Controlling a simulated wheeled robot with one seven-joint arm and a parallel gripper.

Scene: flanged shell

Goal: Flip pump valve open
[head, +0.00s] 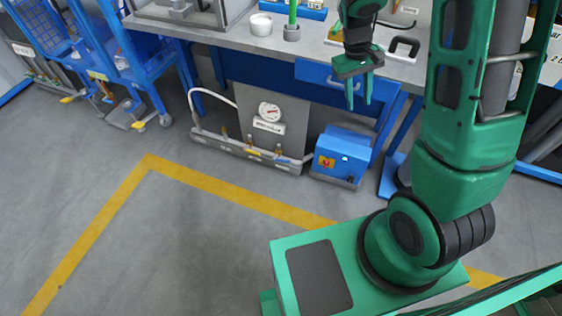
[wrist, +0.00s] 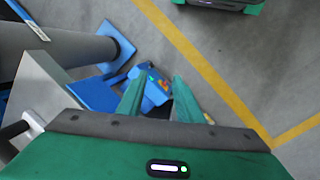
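My gripper (head: 358,104) hangs in front of the workbench with its two green fingers pointing down. The fingers are apart with nothing held between them. Below it on the floor stands a blue box-shaped unit (head: 343,157) with a yellow and red label, probably the pump. It also shows beyond and between the fingertips in the wrist view (wrist: 153,93), well below them. Left of it is a grey panel with a round gauge (head: 269,111) and several small brass-coloured fittings (head: 250,147) along its base. I cannot tell which part is the pump valve.
The workbench (head: 220,36) stands behind, with a white tub (head: 261,24), a green item in a grey cup (head: 292,32) and a black handle (head: 404,47). A blue drawer (head: 325,76) is under its top. Blue carts (head: 130,60) stand left. The floor in front is clear, marked by yellow tape.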

